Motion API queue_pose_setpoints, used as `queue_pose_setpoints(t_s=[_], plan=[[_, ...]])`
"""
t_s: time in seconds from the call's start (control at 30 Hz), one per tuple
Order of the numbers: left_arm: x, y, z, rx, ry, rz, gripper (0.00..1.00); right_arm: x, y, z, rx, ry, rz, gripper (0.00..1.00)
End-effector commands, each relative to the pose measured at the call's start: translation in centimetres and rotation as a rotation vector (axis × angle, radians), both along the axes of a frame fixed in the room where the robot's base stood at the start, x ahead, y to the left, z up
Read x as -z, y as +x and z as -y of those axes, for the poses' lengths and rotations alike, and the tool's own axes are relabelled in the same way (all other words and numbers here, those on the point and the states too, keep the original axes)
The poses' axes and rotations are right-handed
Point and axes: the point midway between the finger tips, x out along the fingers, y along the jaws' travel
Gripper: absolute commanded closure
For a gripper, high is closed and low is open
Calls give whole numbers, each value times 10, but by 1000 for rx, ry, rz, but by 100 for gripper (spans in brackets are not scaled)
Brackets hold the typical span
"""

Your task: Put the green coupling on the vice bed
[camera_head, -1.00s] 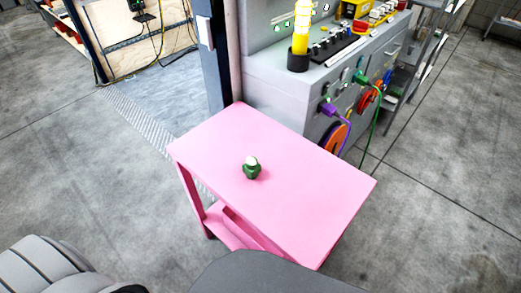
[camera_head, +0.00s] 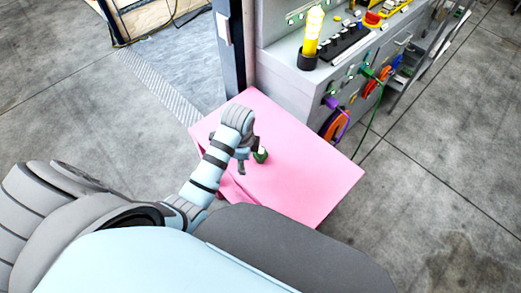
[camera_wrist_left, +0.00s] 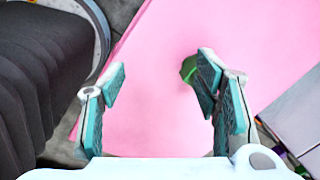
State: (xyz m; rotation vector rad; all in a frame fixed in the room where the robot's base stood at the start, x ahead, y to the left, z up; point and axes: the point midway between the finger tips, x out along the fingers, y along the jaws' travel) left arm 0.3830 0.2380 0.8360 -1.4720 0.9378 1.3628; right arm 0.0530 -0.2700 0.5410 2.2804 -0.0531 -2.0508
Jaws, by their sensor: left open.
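The green coupling (camera_head: 261,155) stands on the pink table (camera_head: 310,185), with a pale top. My left gripper (camera_head: 243,160) is just left of the coupling in the head view, above the table. In the left wrist view, the left gripper (camera_wrist_left: 160,100) is open, with its teal pads wide apart and nothing between them. The coupling (camera_wrist_left: 188,68) shows there beside the right-hand finger, partly hidden behind it. I cannot tell whether they touch. My right gripper is not in view. I cannot make out a vice bed in these frames.
A grey cabinet (camera_head: 290,88) with a yellow lamp (camera_head: 312,35), cables and reels stands behind the table. A dark post (camera_head: 232,45) rises at the table's far left corner. The right part of the tabletop is clear.

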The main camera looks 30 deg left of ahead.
Motion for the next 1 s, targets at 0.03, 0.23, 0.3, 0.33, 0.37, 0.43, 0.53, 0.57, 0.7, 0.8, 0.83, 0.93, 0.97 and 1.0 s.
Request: queue_pose_setpoints(t_s=[0.03,0.23,0.3,0.33,0.37,0.43,0.53,0.57,0.7,0.8,0.83,0.93,0.97,1.0], plan=[[-9,17,3,99,2,-17,43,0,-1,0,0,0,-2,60],[-52,65,13,514,0,-93,43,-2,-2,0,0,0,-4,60],[-62,73,16,609,-4,-109,43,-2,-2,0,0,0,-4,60],[-62,75,17,634,-6,-115,43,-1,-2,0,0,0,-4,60],[-60,76,17,651,-7,-118,43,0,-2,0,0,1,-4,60],[-46,76,17,665,-7,-122,43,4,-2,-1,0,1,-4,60],[-16,76,17,664,-7,-122,43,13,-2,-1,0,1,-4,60],[-8,76,17,664,-7,-122,43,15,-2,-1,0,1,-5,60],[21,76,17,662,-7,-119,43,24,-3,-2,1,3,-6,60],[32,76,17,662,-5,-118,43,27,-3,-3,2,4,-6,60],[37,76,16,662,-5,-118,43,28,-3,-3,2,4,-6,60],[58,74,15,661,-6,-120,43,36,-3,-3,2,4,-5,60],[64,74,15,661,-6,-118,43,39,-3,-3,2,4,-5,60],[71,74,15,661,-6,-119,43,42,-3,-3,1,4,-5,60]])
